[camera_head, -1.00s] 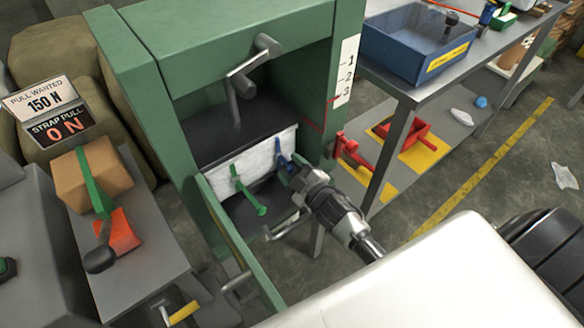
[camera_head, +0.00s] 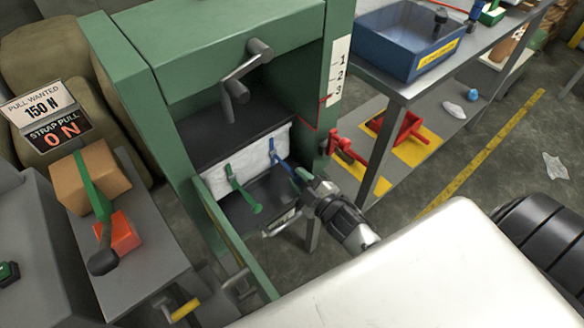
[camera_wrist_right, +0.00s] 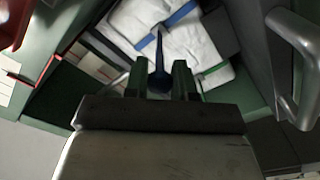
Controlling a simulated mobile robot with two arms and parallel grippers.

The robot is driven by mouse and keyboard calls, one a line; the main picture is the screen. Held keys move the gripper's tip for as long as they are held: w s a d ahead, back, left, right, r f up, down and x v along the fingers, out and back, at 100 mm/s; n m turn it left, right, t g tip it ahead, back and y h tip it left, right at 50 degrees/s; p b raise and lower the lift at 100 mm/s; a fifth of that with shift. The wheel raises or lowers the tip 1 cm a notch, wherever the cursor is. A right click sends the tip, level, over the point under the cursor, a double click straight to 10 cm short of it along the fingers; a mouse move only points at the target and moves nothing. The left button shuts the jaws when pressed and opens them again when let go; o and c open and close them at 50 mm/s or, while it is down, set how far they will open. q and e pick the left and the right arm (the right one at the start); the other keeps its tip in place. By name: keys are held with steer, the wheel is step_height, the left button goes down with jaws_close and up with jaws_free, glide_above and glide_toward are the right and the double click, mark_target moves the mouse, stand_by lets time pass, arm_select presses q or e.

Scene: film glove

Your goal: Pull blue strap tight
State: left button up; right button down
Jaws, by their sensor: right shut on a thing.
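The blue strap (camera_head: 282,165) comes out of the white wrapped bale (camera_head: 247,163) in the green press (camera_head: 215,40). My right gripper (camera_head: 303,182) is in front of the bale, shut on the strap's loose end. In the right wrist view, the blue strap (camera_wrist_right: 159,50) runs from the bale (camera_wrist_right: 200,45) into the jaws of my right gripper (camera_wrist_right: 160,82). A green strap (camera_head: 238,188) hangs from the bale to the left. The display (camera_head: 60,130) reads STRAP PULL 0 N, under PULL WANTED 150 N. My left gripper is out of view.
The press's open green door (camera_head: 225,230) stands left of my right arm. A crank handle (camera_head: 245,70) sticks out above the bale. A bench (camera_head: 420,85) with a blue bin (camera_head: 385,50) stands to the right. A cardboard box (camera_head: 75,185) with a green strap sits at left.

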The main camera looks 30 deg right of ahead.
steer(key=c, duration=0.9)
jaws_free()
steer(key=s+d, duration=0.2)
steer(key=s, duration=0.8)
steer(key=shift+s, duration=0.35)
